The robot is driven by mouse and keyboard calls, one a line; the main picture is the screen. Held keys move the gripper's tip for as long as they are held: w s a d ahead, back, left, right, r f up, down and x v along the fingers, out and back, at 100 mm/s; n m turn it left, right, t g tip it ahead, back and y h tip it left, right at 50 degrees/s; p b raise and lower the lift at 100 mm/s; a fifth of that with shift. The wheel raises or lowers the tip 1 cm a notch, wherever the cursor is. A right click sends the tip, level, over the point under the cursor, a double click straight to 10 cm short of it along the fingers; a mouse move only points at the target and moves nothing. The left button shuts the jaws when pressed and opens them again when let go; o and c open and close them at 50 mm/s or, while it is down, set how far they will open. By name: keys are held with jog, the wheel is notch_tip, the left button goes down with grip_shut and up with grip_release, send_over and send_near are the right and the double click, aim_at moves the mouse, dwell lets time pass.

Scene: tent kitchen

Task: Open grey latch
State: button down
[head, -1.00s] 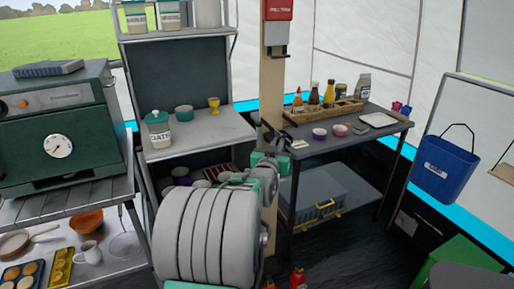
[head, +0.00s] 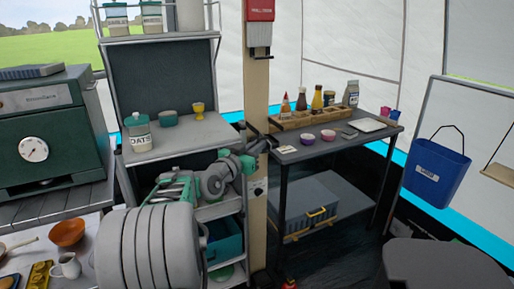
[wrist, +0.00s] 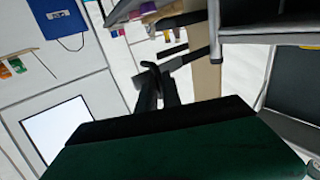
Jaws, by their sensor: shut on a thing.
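My gripper (head: 264,143) is at the wooden post between the shelf rack and the side table. In the wrist view its dark fingers (wrist: 160,88) are closed around the end of a dark grey bar (wrist: 187,60), which appears to be the grey latch. The bar runs toward the post. In the head view the bar shows small and dark against the post, and my gripper partly hides it. The exact contact is too small and dark to make out.
The side table (head: 310,152) right of the post holds bottles in a wooden rack, bowls and a tray. A grey case (head: 305,200) lies on its lower shelf. The shelf rack (head: 185,140) is close on the left. A blue bucket (head: 437,172) hangs at right.

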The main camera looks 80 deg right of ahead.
jog(key=c, duration=1.7)
grip_release()
jog(key=shift+w+f+t, duration=0.15)
jog(key=shift+w+t, duration=0.15)
jog(key=shift+w, duration=0.4)
jog(key=shift+o, duration=0.8)
jog(key=shift+s, duration=0.2)
jog(key=shift+s, duration=0.1)
jog(key=v, duration=0.7)
jog(key=shift+w+a, duration=0.25)
jog(key=shift+a, duration=0.1)
